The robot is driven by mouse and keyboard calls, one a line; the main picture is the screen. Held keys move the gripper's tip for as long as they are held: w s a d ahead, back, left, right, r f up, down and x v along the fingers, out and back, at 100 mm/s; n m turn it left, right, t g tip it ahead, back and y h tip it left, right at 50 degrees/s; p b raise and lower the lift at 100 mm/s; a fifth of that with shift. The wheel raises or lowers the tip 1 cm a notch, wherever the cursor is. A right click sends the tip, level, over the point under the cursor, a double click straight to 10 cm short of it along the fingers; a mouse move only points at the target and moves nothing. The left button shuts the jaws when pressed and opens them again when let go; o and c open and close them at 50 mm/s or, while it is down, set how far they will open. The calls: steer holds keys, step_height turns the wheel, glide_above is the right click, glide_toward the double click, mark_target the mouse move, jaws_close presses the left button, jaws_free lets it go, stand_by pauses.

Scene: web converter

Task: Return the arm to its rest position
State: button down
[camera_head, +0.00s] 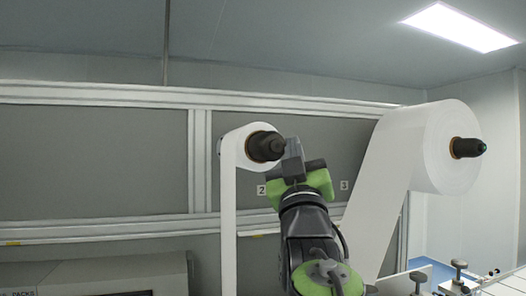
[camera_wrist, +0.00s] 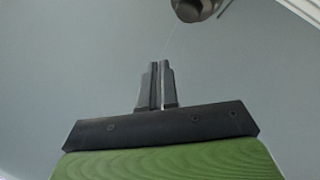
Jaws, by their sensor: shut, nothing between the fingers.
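My arm with green and black links rises in the lower middle of the head view. My gripper (camera_head: 292,150) is at its top end, pointing up. In the wrist view my gripper (camera_wrist: 158,66) has its two dark fingers together, with nothing between them. In the head view it overlaps the edge of the black spindle end (camera_head: 264,147) of the smaller white roll (camera_head: 238,140). I cannot tell from this view how far apart they are. In the wrist view a dark rounded part (camera_wrist: 196,8) shows beyond the fingertips at the top, apart from them.
A larger white roll (camera_head: 440,145) on a dark spindle (camera_head: 468,148) stands to the right, its web running down behind my arm. Grey panels with a metal frame (camera_head: 200,160) lie behind. Metal fittings (camera_head: 458,272) stand at the lower right. A grey box (camera_head: 95,275) is at lower left.

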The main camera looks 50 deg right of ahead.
stand_by(0.3)
steer(key=w+a+f+n+g+y, duration=0.1)
steer(key=w+a+f+y, duration=0.25)
steer(key=f, duration=0.35)
steer(key=w+a+f+n+y, duration=0.1)
steer(key=w+a+f+y, duration=0.1)
steer(key=a+f+y, duration=0.4)
steer(key=w+a+f+n+g+y, duration=0.1)
steer(key=w+a+f+y, duration=0.25)
steer(key=f, duration=0.45)
steer(key=s+a+f+n+g+y, duration=0.1)
steer(key=s+a+f+g+y, duration=0.1)
steer(key=s+a+f, duration=0.3)
steer(key=s+a+f+n+g+y, duration=0.1)
steer(key=s+a+f+g, duration=0.3)
steer(key=f, duration=0.8)
steer(key=s+a+f+g+y, duration=0.3)
steer(key=s+a+f, duration=0.3)
steer(key=f, duration=0.2)
steer(key=shift+s+a+f+n+g+y, duration=0.15)
steer(key=shift+s+a+n+g+y, duration=0.1)
steer(key=shift+a+n+g+y, duration=0.2)
steer(key=shift+d, duration=0.1)
